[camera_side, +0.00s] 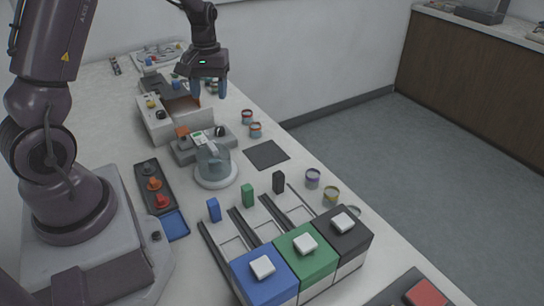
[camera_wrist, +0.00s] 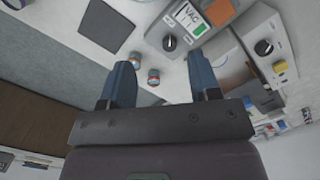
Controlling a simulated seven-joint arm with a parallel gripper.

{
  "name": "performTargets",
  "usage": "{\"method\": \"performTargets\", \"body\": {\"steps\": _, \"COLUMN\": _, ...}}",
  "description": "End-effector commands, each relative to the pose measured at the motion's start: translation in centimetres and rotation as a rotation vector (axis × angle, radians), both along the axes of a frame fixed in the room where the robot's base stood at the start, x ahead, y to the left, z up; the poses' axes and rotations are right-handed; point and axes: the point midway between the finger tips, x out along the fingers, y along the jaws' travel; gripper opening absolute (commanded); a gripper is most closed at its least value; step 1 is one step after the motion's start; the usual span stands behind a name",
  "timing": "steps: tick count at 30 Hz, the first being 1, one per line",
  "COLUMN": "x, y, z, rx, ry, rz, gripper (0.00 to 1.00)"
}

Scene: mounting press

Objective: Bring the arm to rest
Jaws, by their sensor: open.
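My gripper (camera_side: 209,88) hangs at the far end of the work table, fingers pointing down, above the open box of the press station. Its two blue fingers are apart, and it also shows in the wrist view (camera_wrist: 162,82). Nothing is held between the fingers. In the wrist view a small jar (camera_wrist: 153,76) appears in the gap between the fingers, but it stands on the table beyond them. The open-topped white box (camera_side: 182,127) lies below and to the left of the fingers. How far the fingertips are from its edge is hard to tell.
A clear dome on a white base (camera_side: 216,178) stands mid-table beside a grey control unit (camera_side: 190,150). A dark mat (camera_side: 267,154) lies right of it. Blue (camera_side: 264,277), green (camera_side: 305,257) and black (camera_side: 343,235) stations fill the front. Two jars (camera_side: 247,117) (camera_side: 255,130) stand near the right edge.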

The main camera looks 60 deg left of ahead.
Motion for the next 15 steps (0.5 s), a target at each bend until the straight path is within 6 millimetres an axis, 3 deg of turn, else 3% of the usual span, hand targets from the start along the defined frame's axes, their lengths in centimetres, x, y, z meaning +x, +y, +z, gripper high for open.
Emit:
{"method": "performTargets", "body": {"steps": 6, "x": -2.1, "y": -7.3, "z": 6.1, "rx": 0.0, "ry": -0.098, "rz": -0.264, "gripper": 0.57}}
{"method": "performTargets", "body": {"steps": 15, "x": -7.4, "y": -15.7, "z": 12.0, "rx": 0.087, "ry": -0.255, "rz": -0.62, "gripper": 0.57}}
